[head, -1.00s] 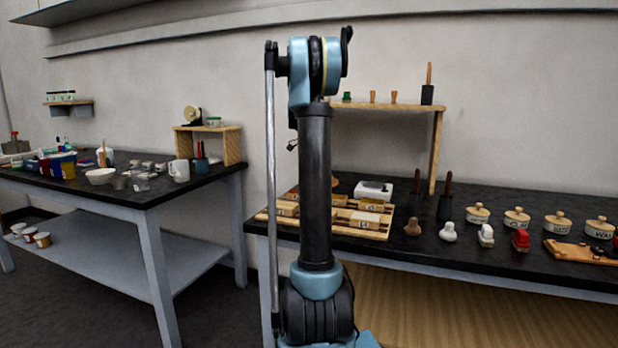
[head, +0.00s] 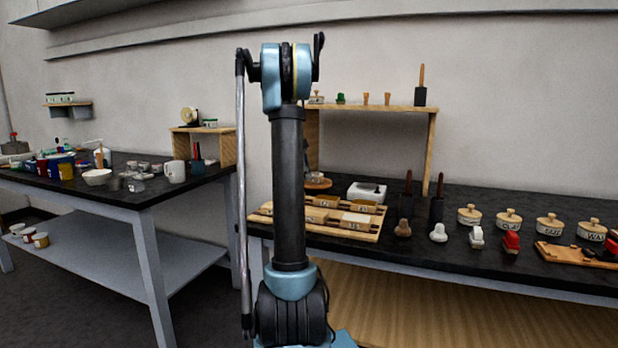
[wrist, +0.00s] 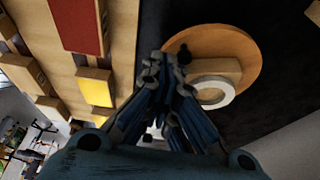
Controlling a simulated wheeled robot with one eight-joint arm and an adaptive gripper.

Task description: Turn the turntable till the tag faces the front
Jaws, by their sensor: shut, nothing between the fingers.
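The turntable (wrist: 247,47) is a round brown wooden disc in the wrist view, right of my gripper. A pale block and a white ring (wrist: 229,91) are on it, and a small dark knob (wrist: 184,51) shows at its edge by my fingertips. In the head view the turntable (head: 318,185) is a small brown disc just right of my arm, with something clear or grey on top. No tag can be made out. My gripper (wrist: 167,62) is shut and empty, its tips beside the disc's left edge; I cannot tell whether they touch it. The head view does not show it.
A slatted wooden rack (head: 372,234) with labelled blocks lies in front of the turntable. A white box (head: 367,191) stands to its right. Dark-handled tools, stamps and lidded pots (head: 470,214) line the black bench further right. A wooden shelf (head: 370,108) stands behind.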

